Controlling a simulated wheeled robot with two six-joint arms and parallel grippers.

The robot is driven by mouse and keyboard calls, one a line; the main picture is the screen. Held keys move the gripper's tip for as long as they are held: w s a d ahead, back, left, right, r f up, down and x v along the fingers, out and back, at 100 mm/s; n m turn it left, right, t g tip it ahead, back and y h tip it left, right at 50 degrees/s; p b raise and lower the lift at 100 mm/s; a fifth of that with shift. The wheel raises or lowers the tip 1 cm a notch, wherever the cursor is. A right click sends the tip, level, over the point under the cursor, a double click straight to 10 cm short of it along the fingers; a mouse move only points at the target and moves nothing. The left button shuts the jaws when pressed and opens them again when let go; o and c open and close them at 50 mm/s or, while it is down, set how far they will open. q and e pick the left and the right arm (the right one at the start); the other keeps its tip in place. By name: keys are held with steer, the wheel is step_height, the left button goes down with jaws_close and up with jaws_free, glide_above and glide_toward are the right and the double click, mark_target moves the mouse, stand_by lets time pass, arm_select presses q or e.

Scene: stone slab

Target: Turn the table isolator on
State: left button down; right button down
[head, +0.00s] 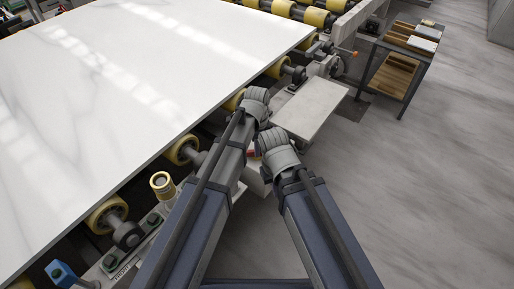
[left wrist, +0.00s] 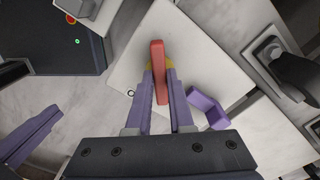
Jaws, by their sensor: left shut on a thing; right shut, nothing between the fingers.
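In the left wrist view the table isolator shows as a long red handle (left wrist: 158,72) on a yellow base (left wrist: 173,64), mounted on a pale box face (left wrist: 200,55). The handle stands nearly upright in that picture. My left gripper (left wrist: 161,88) is shut on the red handle, one finger on each side. Purple parts at the left of the wrist view look like my right gripper (left wrist: 34,134), shut and empty.
A white marble slab (head: 130,90) lies on yellow rollers (head: 105,214) at left. A grey plate (head: 312,107) juts from the table beside my wrists. A shelf cart (head: 390,72) stands at upper right. The floor (head: 440,190) at right is clear.

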arm_select(q)
steer(key=n, duration=0.4)
steer(key=shift+n, duration=0.3)
steer(key=n, duration=0.4)
steer(key=shift+n, duration=0.4)
steer(key=c, duration=0.8)
jaws_free()
steer(key=shift+r, duration=0.1)
step_height(320, 180, up, 8)
steer(key=p, duration=0.8)
steer(key=shift+f, duration=0.2)
